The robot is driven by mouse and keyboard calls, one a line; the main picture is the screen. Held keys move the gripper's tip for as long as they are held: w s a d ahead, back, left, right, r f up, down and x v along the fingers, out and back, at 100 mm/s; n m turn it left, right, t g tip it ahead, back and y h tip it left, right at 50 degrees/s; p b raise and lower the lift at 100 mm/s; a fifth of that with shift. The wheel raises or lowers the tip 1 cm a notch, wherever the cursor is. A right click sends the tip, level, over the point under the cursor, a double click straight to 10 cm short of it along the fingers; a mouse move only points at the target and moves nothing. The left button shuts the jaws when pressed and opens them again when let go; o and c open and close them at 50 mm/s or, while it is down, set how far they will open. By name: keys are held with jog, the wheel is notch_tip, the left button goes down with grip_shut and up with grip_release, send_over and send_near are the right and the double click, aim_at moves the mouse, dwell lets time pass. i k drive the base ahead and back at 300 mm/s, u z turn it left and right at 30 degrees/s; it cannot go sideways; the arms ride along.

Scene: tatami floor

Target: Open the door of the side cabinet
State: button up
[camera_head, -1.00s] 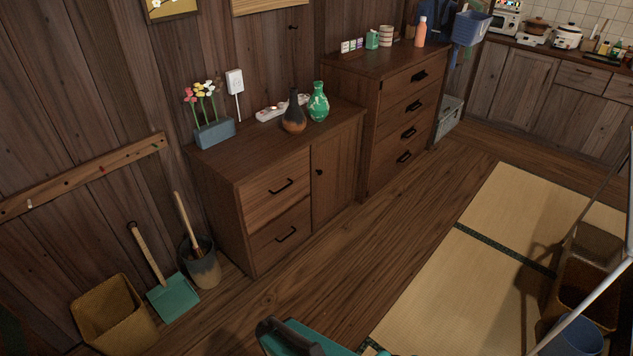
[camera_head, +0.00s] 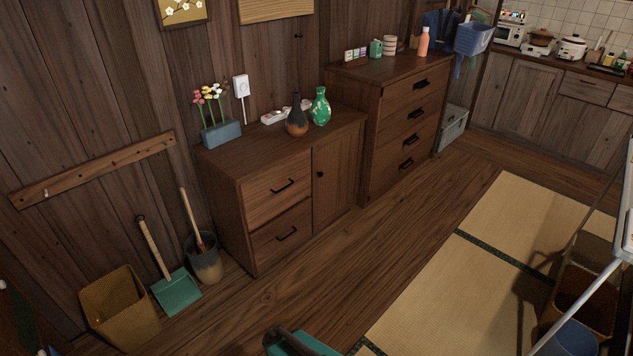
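The side cabinet (camera_head: 220,174) is a low brown wooden unit against the plank wall, left of centre in the head view. Two drawers with dark bar handles fill its left front. Its door (camera_head: 337,180) is the plain panel on the right of the front, with a small dark knob (camera_head: 320,174) near its left edge. The door looks shut, flush with the front. My gripper is not in view, and nothing touches the knob.
A taller drawer chest (camera_head: 372,140) stands just right of the cabinet. A bin (camera_head: 120,308), a dustpan (camera_head: 177,293) and a bucket (camera_head: 205,266) stand at left. Vases and a flower planter (camera_head: 221,134) top the cabinet. The wooden floor (camera_head: 350,250) before the door is clear.

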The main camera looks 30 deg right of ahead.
aim_at(335, 161)
jog(key=z, duration=0.15)
jog(key=i, duration=0.95)
jog(key=u, duration=0.05)
